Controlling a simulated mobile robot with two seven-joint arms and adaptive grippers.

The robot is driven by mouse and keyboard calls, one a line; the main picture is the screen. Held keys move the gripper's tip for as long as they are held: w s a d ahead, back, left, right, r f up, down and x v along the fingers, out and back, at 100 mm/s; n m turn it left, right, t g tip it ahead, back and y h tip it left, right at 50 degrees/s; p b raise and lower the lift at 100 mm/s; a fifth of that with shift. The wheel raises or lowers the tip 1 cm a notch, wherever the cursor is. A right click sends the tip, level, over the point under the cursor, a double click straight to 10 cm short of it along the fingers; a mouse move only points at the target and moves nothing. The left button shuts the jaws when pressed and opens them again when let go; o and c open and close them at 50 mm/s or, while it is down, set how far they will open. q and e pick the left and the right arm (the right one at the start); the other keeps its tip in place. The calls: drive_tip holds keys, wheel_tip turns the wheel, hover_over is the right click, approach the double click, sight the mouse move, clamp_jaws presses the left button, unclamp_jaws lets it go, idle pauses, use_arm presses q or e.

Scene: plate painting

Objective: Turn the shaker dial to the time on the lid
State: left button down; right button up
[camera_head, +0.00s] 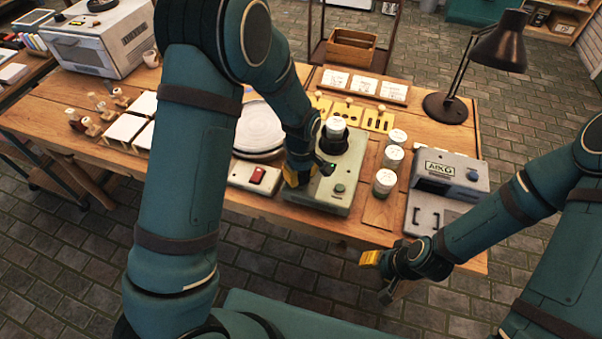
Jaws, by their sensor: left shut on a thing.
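The shaker (322,197) is a pale grey-green box near the table's front edge. A jar with a white lid (337,126) sits in a dark holder on its top; any marking on the lid is too small to read. A green button (340,188) shows at the shaker's front right. My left gripper (297,177) reaches down at the shaker's front left and is shut on the dial, which its fingers hide. The dial's setting cannot be seen. My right gripper (372,259) hangs in front of the table, apart from everything; its jaw opening is unclear.
Several white-lidded jars (384,181) stand right of the shaker. A grey labelled machine (449,176) and a black lamp (447,107) are further right. A box with a red switch (256,175) is at left. Yellow slotted plates (379,121) lie behind.

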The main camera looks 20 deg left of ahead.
use_arm(q)
drive_tip(key=m, duration=0.8)
drive_tip(key=shift+m, duration=0.4)
drive_tip(key=m, duration=0.4)
drive_tip(key=shift+m, duration=2.2)
drive_tip(key=c, duration=0.6)
unclamp_jaws()
drive_tip(key=shift+o, duration=0.2)
